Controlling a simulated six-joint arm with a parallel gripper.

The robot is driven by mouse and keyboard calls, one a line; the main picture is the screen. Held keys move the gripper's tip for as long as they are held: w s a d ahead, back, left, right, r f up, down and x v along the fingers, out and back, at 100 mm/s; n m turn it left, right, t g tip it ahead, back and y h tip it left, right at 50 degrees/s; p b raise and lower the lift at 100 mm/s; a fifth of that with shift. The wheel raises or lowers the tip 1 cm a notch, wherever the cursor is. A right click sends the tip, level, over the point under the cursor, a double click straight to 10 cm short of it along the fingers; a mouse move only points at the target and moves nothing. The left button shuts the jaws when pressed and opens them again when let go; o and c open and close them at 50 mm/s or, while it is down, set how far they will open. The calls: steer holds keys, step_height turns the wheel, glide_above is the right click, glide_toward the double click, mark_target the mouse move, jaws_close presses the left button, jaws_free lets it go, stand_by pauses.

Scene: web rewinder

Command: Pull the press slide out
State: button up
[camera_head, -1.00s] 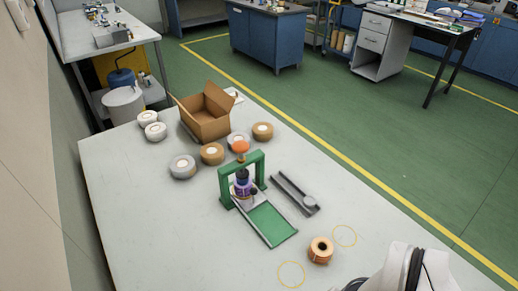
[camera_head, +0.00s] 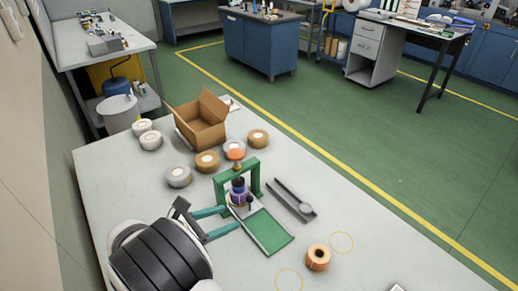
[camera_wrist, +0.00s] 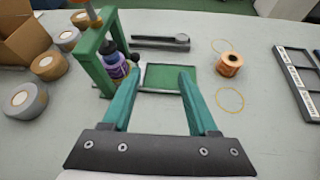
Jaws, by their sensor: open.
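The green press frame (camera_head: 254,174) stands upright on the table, with an orange knob (camera_head: 236,154) on top. A purple bottle with a dark cap (camera_head: 238,192) stands under the frame. The press slide's green bed (camera_head: 268,232) stretches out in front of it. A small dark knob (camera_head: 250,201) stands by the bottle; in the wrist view it shows (camera_wrist: 135,57) just beyond my left fingertip. My gripper (camera_head: 235,217) is open and empty, its teal fingers reaching in from the left beside the slide. In the wrist view, the gripper (camera_wrist: 159,72) has the green bed beyond and between its fingertips. Contact cannot be told.
A grey rail-like tool (camera_head: 292,200) lies right of the press. A copper roll (camera_head: 317,257) stands nearer the front, by yellow circles on the table. Several tape rolls (camera_head: 207,162) and an open cardboard box (camera_head: 202,125) stand behind. Bare table lies past the slide's front end.

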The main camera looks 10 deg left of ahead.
mark_target(247, 200)
steer(key=a+f+n+t+y, duration=0.1)
steer(key=a+f+n+t, duration=0.1)
steer(key=a+n, duration=0.15)
steer(key=shift+m, duration=0.25)
steer(key=x, duration=1.5)
steer(key=shift+w+a+f, duration=0.1)
steer(key=shift+a+f, duration=0.2)
jaws_close()
